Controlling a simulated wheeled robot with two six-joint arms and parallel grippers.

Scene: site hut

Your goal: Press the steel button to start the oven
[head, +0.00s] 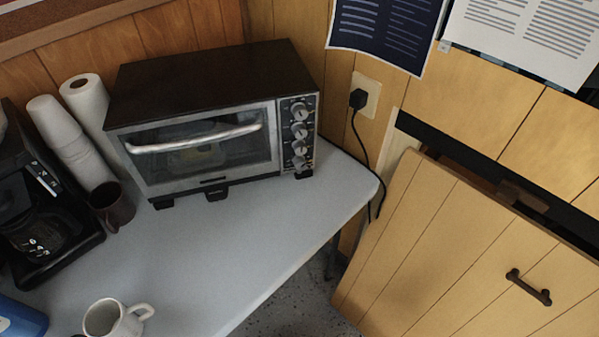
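The toaster oven (207,122) stands at the back of the pale table, with a dark top and a glass door. Its silver door handle (195,138) runs across the door, which is shut. A pale shape shows dimly behind the glass. The control panel (299,133) on the oven's right side carries a column of round silver knobs (299,112). At the bottom of the column is a small silver round part (299,163); I cannot tell whether it is the steel button or another knob. Neither gripper is in view.
A coffee maker (45,205), stacked white cups (68,140), a paper roll (88,100) and a dark mug (112,207) stand left of the oven. A white mug (112,318) is at the front. The table (240,225) before the oven is clear. A black cord hangs from the outlet (366,95).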

